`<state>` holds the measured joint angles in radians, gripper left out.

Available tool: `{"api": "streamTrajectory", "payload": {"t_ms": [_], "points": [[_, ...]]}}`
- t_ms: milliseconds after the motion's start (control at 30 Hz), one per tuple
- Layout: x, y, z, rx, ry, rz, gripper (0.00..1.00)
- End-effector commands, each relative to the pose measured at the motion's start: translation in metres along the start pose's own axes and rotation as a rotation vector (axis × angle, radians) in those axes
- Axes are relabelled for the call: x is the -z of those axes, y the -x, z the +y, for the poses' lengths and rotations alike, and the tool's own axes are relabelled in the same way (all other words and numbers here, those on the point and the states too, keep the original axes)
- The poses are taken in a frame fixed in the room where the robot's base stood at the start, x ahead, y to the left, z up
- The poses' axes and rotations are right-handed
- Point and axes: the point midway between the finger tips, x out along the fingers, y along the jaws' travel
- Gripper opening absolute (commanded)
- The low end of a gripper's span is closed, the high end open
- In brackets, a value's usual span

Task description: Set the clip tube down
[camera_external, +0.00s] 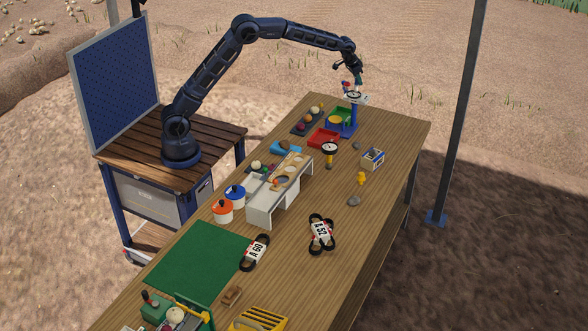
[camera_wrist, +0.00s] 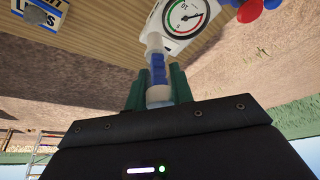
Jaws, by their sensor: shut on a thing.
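The clip tube (camera_wrist: 158,72), pale with a blue band, stands between the green fingers of my gripper (camera_wrist: 158,88) in the wrist view. My gripper is shut on it. Its far end overlaps the white body of a dial gauge (camera_wrist: 186,18); I cannot tell whether they touch. In the external view my gripper (camera_external: 357,78) is at the far end of the table, just above the dial gauge (camera_external: 354,96) on its blue stand (camera_external: 350,122). The tube is too small to make out there.
The wooden table (camera_external: 385,215) has bare room on its right side. A white rack (camera_external: 262,208) stands mid-table. Red and blue knobs (camera_wrist: 249,11) sit beside the gauge.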

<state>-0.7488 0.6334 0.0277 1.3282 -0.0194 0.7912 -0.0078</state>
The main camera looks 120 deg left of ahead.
Motion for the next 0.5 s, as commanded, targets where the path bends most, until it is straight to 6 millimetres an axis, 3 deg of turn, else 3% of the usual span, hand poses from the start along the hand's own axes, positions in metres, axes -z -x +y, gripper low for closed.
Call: {"api": "streamTrajectory", "payload": {"t_ms": [33, 100, 500], "points": [[0.001, 0.0, -0.026, 0.012, 0.029, 0.001, 0.01], [0.002, 0.0, -0.056, 0.026, 0.063, 0.001, 0.01], [-0.014, 0.008, -0.229, 0.108, 0.256, 0.004, 0.01]]}}
